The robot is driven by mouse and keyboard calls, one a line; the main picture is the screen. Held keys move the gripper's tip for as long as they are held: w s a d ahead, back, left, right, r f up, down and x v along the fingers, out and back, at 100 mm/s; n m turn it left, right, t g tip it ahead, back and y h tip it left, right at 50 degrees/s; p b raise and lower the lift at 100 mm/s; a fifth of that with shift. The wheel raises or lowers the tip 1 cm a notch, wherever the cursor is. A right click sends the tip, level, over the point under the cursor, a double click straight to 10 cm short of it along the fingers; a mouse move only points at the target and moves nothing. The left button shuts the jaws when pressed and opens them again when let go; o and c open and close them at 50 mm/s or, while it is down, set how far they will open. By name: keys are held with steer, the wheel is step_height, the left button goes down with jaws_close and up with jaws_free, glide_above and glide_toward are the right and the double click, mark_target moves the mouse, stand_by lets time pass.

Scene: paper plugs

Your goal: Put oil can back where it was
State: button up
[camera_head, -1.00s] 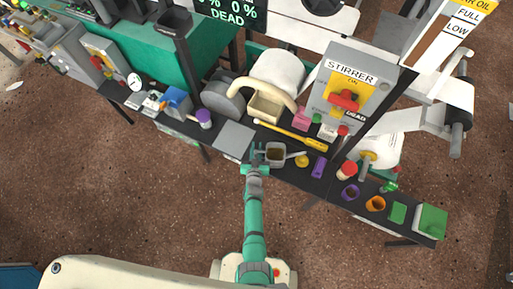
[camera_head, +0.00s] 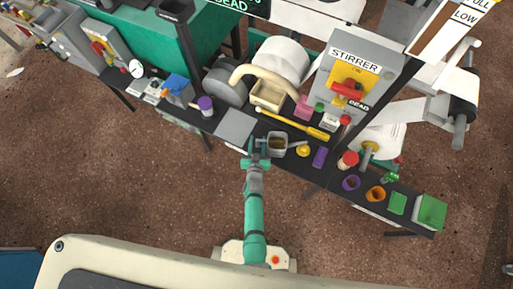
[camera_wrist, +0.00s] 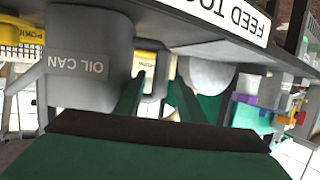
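The oil can (camera_head: 277,146) is a grey open-topped can with a thin spout to the right. It stands on the dark bench at the edge nearest me. In the wrist view the picture is upside down and the can (camera_wrist: 85,85) shows its "OIL CAN" label. My gripper (camera_head: 258,149) is just left of the can, low at bench height. In the wrist view its two green fingers (camera_wrist: 158,88) are spread apart, with a grey part between or behind them. I cannot tell whether either finger touches it.
A grey flat plate (camera_head: 235,126) lies left of the can. A yellow tool (camera_head: 295,125) lies behind it. A yellow round piece (camera_head: 302,151), a purple block (camera_head: 320,156) and a red-topped jar (camera_head: 348,160) stand to the right. The stirrer box (camera_head: 350,85) rises behind.

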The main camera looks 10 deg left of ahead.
steer(key=s+d+r, duration=0.2)
steer(key=s+r, duration=0.6)
steer(key=s, duration=0.4)
steer(key=s+d+r, duration=0.3)
steer(key=s+r, duration=0.4)
steer(key=s, duration=0.6)
steer(key=s+d+r, duration=0.1)
steer(key=s+r, duration=0.4)
steer(key=r, duration=0.6)
steer(key=s+d+r+m+h, duration=0.1)
steer(key=s+r, duration=0.3)
steer(key=r, duration=0.7)
steer(key=shift+s+t, duration=0.35)
steer(key=shift+t, duration=0.05)
steer(key=shift+c, duration=0.6)
steer(key=shift+d, duration=0.15)
